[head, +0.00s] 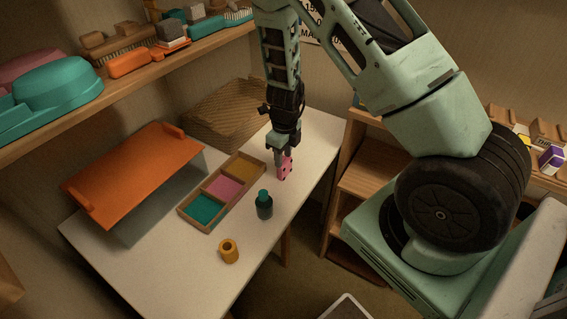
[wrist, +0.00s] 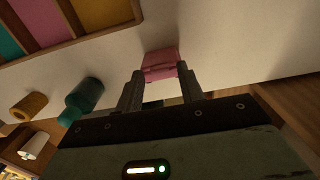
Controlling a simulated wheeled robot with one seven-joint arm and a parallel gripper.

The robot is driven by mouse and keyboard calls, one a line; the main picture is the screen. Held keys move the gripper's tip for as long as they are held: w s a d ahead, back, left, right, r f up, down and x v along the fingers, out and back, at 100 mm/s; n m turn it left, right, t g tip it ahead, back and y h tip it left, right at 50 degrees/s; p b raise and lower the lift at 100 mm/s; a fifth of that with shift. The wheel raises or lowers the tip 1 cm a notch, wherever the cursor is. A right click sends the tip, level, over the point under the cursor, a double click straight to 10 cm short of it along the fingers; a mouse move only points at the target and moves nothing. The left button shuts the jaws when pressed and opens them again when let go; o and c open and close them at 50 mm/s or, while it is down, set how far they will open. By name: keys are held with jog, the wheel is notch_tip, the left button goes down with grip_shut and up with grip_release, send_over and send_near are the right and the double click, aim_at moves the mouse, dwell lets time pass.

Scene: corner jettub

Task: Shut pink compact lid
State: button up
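The pink compact (head: 286,168) is on the white table, at my fingertips. In the head view a pink face with dark spots stands steeply beside my gripper (head: 279,160). In the wrist view the compact (wrist: 161,62) shows as two pink parts with a darker line between them, just beyond and between the fingertips. My gripper's fingers (wrist: 160,76) are apart, one at each side of the compact. I cannot tell whether they touch or grip it. The lid's exact angle is unclear.
A wooden tray (head: 181,211) with teal, pink and yellow compartments lies left of the compact. An orange-topped stand (head: 135,176) is at the left. A wooden shelf unit (head: 366,182) is at the right.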

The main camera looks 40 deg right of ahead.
jog(key=shift+s+f+b, duration=0.1)
jog(key=shift+s+b, duration=0.05)
jog(key=shift+b, duration=0.85)
jog(key=shift+t, duration=0.3)
jog(key=c, duration=0.4)
jog(key=shift+o, duration=0.2)
jog(key=shift+d+r+b, duration=0.1)
jog(key=shift+r+b, duration=0.15)
jog(key=shift+b, duration=0.2)
jog(key=shift+r, duration=0.2)
jog(key=shift+r+t+y+b, duration=0.3)
jog(key=shift+t+b, duration=0.1)
jog(key=shift+b, duration=1.05)
jog(key=shift+s+d+r+t+y+b, duration=0.15)
jog(key=shift+r+t+b, duration=0.45)
jog(key=shift+b, duration=1.5)
jog(key=shift+s+r+t+y+b, duration=0.25)
jog(key=shift+r+t+b, duration=0.3)
jog(key=shift+b, duration=1.5)
jog(key=shift+s+d+r+t+y+b, duration=0.2)
jog(key=shift+s+r+t+b, duration=0.3)
jog(key=shift+b, duration=1.25)
jog(key=shift+s+d+r+t+y+b, duration=0.2)
jog(key=shift+t+b, duration=0.45)
jog(key=shift+b, duration=1.05)
